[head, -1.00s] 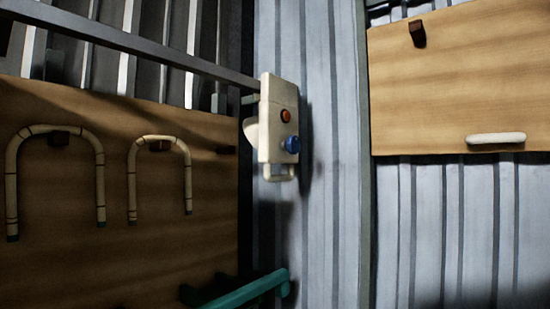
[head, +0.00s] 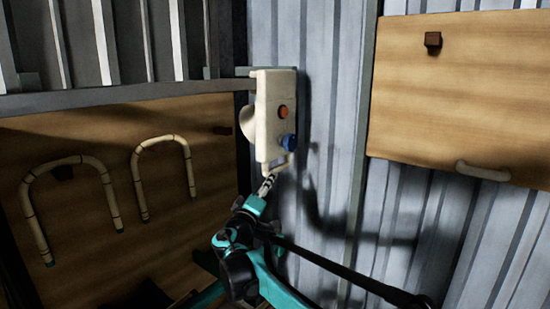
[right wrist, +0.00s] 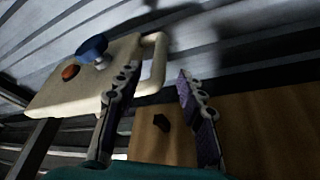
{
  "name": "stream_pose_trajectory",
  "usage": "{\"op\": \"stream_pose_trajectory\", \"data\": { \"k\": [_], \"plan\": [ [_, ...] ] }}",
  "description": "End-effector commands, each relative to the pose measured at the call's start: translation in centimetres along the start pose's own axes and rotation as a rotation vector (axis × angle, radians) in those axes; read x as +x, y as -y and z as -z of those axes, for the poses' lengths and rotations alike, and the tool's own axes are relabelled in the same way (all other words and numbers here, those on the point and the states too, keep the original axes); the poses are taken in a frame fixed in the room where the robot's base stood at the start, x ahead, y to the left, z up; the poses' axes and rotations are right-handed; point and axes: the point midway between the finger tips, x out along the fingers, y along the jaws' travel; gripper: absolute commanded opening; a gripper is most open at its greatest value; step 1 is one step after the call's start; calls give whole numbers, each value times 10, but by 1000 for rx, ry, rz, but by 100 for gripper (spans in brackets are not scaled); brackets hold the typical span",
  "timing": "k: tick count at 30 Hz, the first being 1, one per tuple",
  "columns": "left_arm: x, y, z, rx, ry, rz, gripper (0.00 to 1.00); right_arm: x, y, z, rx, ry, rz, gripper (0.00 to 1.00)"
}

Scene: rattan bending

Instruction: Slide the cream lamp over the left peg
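The cream lamp (head: 267,110) is a box with an orange knob, a blue knob and a loop handle at its lower end. It is at the end of a grey rail in the head view. It also shows in the right wrist view (right wrist: 75,85). My right gripper (head: 268,183) is at the handle, fingers apart. In the right wrist view the handle (right wrist: 159,62) shows in the gap between the fingertips (right wrist: 158,73); I cannot tell whether they touch it. Dark pegs show on the left board (head: 222,130) and right board (head: 433,39). My left gripper is not in view.
The left wooden board (head: 95,225) carries two bent rattan hoops (head: 107,180). The right wooden board (head: 480,90) has a pale bar (head: 483,172) at its lower edge. A grey rail (head: 130,98) crosses above the left board. Corrugated wall (head: 325,120) lies behind.

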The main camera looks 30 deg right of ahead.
Motion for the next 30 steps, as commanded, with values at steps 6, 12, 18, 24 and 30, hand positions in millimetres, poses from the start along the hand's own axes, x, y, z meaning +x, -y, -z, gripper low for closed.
{"op": "stream_pose_trajectory", "data": {
  "k": [6, 12, 18, 24, 30],
  "plan": [
    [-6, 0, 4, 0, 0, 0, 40, 27, -2, 2, -3, -2, -6, 39],
    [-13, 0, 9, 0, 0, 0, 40, 60, -3, 2, -4, -2, -6, 39],
    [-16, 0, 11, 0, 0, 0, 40, 77, -2, 2, -2, -3, -4, 39],
    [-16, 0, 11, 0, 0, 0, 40, 78, -1, 2, -2, -4, -4, 39],
    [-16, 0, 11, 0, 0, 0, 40, 78, -1, 2, -2, -3, -4, 8]
  ]
}}
